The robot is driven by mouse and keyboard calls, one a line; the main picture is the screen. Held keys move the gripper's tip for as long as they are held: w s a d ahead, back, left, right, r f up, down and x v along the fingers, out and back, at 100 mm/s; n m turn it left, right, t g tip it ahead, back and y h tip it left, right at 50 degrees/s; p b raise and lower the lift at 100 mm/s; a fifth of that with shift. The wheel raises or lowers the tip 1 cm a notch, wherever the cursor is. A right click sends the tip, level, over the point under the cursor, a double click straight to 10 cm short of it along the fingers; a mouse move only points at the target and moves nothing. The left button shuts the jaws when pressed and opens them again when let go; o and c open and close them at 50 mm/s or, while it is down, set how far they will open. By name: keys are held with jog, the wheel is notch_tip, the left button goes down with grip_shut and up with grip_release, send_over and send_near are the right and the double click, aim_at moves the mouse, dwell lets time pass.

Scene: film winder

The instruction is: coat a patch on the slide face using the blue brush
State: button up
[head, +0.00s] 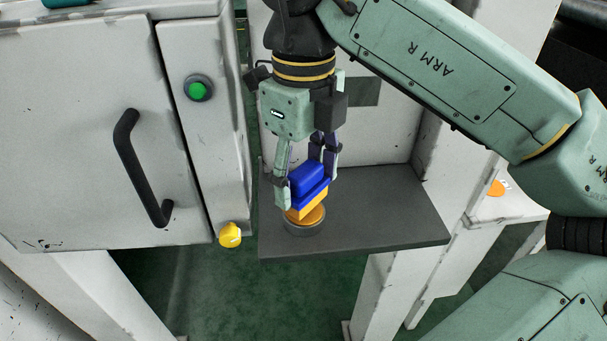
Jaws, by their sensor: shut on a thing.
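The blue brush (308,180) has a blue block body with an orange-yellow lower part. My gripper (303,181) points down and is shut on the brush's blue body, with a finger on each side. The brush is over a low round grey dish (304,228) on the dark shelf. Its orange lower part is at or just above the dish's opening; I cannot tell whether it touches what is inside. I cannot pick out the slide face with certainty. A grey-green rectangle (365,92) shows on the pale panel behind my gripper, partly hidden by it.
The dark grey shelf (390,220) is bare to the right of the dish. A white cabinet at left has a black handle (140,168), a green button (197,89) and a yellow knob (230,235) close to the shelf's left edge. A white post stands right of the shelf.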

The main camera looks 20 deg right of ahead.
aim_at(304, 170)
jog(key=shift+r, duration=2.6)
